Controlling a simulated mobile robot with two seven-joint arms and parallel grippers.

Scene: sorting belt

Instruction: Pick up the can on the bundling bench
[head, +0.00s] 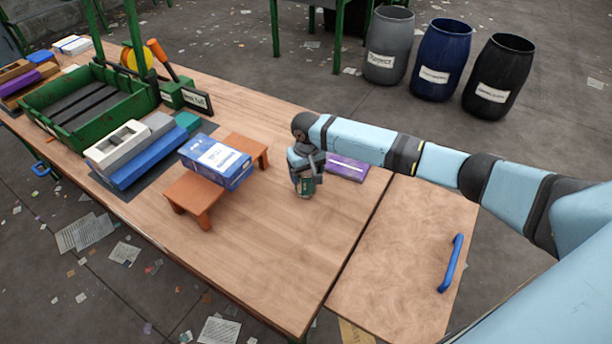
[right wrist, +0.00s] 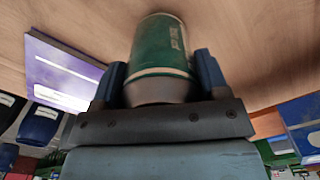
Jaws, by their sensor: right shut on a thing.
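The can (right wrist: 160,48) is green with a pale metal end and small lettering. In the right wrist view it stands between the two blue fingers of my right gripper (right wrist: 160,78), which is shut on it. In the head view my right gripper (head: 306,184) points down over the wooden bench (head: 270,240), with the small green can (head: 305,189) at its tip. I cannot tell whether the can touches the bench top. My left gripper is in neither view.
A purple box (head: 347,168) lies just right of the gripper. A blue box (head: 215,160) rests on a small orange-brown stand (head: 193,196) to the left. A green crate (head: 85,105) is farther left. The bench front is clear. Three barrels (head: 443,60) stand behind.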

